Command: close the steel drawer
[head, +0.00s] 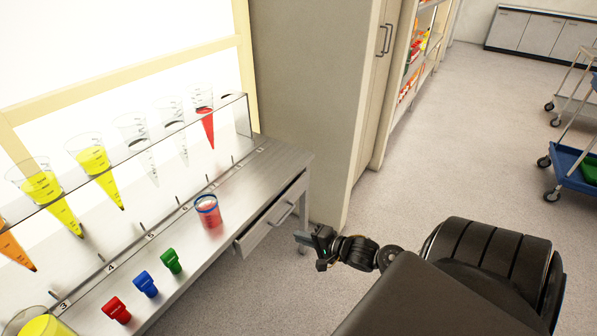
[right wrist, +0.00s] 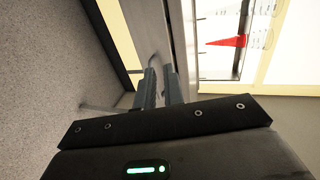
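The steel drawer (head: 266,222) is under the right end of the steel bench. Its front stands out a little from the bench, with a dark gap along its top edge. Its bar handle (head: 283,214) is on the front. My right gripper (head: 304,240) is just in front of the drawer, lower and to the right of the handle, and looks apart from it. In the right wrist view the right gripper (right wrist: 160,84) has a narrow gap between its fingers, holds nothing, and points at the drawer front. The handle (right wrist: 154,62) shows by the fingertips. My left gripper is out of view.
A tall beige cabinet (head: 320,100) rises behind the bench. The floor (head: 430,160) to the right is free; blue carts (head: 570,165) stand far right.

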